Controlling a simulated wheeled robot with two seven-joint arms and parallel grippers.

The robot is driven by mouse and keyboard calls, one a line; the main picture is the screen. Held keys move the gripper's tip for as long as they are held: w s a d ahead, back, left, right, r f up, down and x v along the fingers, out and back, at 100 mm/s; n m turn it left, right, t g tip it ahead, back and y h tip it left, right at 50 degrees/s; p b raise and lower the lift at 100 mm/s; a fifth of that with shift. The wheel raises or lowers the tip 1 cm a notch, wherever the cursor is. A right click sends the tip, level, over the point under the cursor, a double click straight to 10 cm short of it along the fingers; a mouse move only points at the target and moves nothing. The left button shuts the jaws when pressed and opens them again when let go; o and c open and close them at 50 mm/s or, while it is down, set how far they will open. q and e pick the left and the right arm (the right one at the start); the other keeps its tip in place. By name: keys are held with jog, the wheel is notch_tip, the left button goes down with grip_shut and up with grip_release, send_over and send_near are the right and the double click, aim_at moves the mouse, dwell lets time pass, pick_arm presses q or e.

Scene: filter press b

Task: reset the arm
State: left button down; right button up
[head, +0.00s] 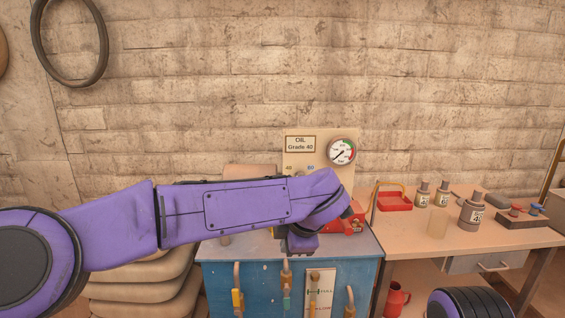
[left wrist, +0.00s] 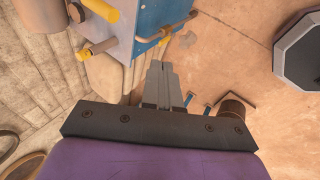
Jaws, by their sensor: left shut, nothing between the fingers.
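My purple left arm reaches in from the left in the head view and crosses in front of the blue filter press cabinet (head: 225,275). Its wrist bends down over the cabinet top, and the gripper fingers are hidden or too small to make out there. In the left wrist view my left gripper (left wrist: 160,68) is shut and empty, its grey fingers together. The cabinet (left wrist: 150,22) with its yellow-ended handles is just beyond the fingertips, apart from them as far as I can tell. My right gripper is not in view.
A panel with a pressure gauge (head: 342,152) and an oil sign (head: 300,144) stands behind the arm. A red part (head: 345,222) lies on the cabinet top beside the wrist. Stacked sacks (head: 150,290) stand left.

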pick_arm(q)
jog(key=w+a+f+m+t+y, duration=0.1)
jog(key=a+f+m+t, duration=0.3)
jog(key=f, duration=0.5)
jog(key=w+a+f+m+t+y, duration=0.1)
jog(key=a+f, duration=0.5)
jog(key=f, duration=0.4)
jog(key=s+a+f+m+h, duration=0.1)
jog(key=s+a+f+m, duration=0.1)
jog(key=s+a+f, duration=0.3)
jog(key=s+a+f+m+h, duration=0.1)
jog(key=s+f+m, duration=0.15)
jog(key=f, duration=0.35)
jog(key=s+a+f+m+g, duration=0.1)
jog(key=s+a+f, duration=0.3)
jog(key=s, duration=0.5)
jog(key=s+a+f+m+g, duration=0.1)
jog(key=s+a+f+g, duration=0.3)
jog(key=s, duration=0.6)
jog(key=s+a+f+m+g, duration=0.2)
jog(key=s+a+f, duration=0.3)
jog(key=s, duration=0.5)
jog(key=shift+a+g+y, duration=0.3)
jog(key=shift+a, duration=0.85)
